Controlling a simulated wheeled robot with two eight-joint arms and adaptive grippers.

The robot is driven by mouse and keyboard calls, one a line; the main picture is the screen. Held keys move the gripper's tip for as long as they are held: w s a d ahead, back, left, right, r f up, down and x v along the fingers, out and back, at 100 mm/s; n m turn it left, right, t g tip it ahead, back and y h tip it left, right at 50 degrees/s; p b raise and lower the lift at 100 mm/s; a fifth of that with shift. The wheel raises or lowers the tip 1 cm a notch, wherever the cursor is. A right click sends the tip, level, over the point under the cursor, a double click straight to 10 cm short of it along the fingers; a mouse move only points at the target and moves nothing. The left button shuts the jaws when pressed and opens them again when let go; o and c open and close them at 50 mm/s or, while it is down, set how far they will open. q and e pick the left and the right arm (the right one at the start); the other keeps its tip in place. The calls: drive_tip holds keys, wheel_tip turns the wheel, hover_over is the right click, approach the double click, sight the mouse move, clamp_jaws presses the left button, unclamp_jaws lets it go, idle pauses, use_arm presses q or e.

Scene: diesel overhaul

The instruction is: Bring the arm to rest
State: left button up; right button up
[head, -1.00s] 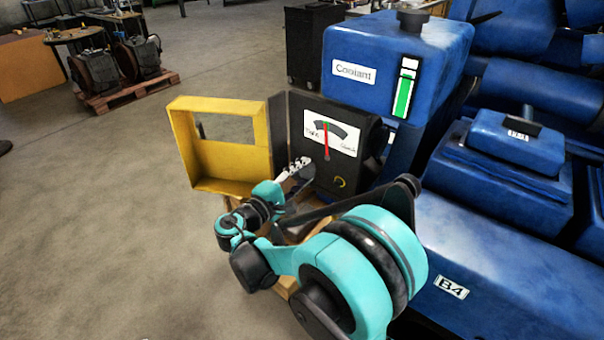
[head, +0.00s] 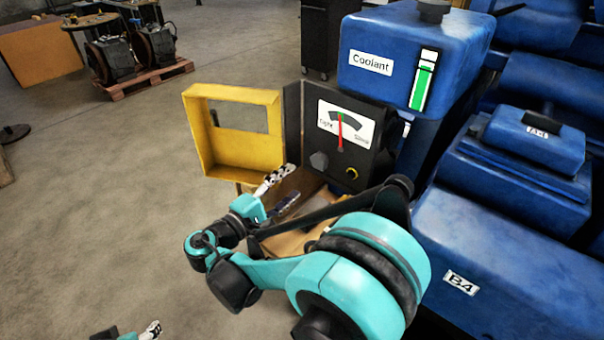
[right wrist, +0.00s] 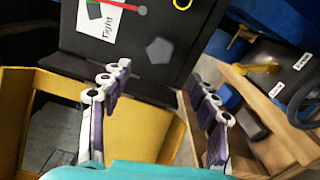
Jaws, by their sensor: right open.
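My right gripper (head: 280,190) is open and empty in front of a black gauge box (head: 385,150). In the right wrist view its two fingers (right wrist: 160,95) stand wide apart, with nothing between them. The box face carries a white dial (head: 345,127) with a red needle near the middle, a grey knob (head: 318,160) and a yellow-ringed knob (head: 352,173). The grey knob also shows in the right wrist view (right wrist: 160,51), beyond the fingers and apart from them. A yellow cover (head: 190,140) stands open left of the box. My left gripper (head: 150,330) is partly cut off at the bottom edge.
A blue coolant tank (head: 385,85) and blue engine blocks (head: 500,250) crowd the right side. A pallet (head: 145,80) with dark machine parts stands at the back left. The concrete floor (head: 90,220) at left is open. A wooden shelf (right wrist: 265,130) shows in the right wrist view.

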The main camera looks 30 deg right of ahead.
drive_tip(key=shift+v, duration=0.85)
drive_tip(key=s+d+f+m+g+y, duration=0.2)
drive_tip(key=s+d+f+y, duration=0.2)
drive_tip(key=s+f+y, duration=0.45)
drive_tip(key=s+a+f+m+t+y, duration=0.2)
drive_tip(key=s+a+m+y, duration=0.2)
drive_tip(key=s+a+y, duration=0.2)
drive_tip(key=shift+a+f+y, duration=0.25)
drive_tip(key=shift+a+y, duration=0.7)
drive_tip(key=shift+y, duration=0.1)
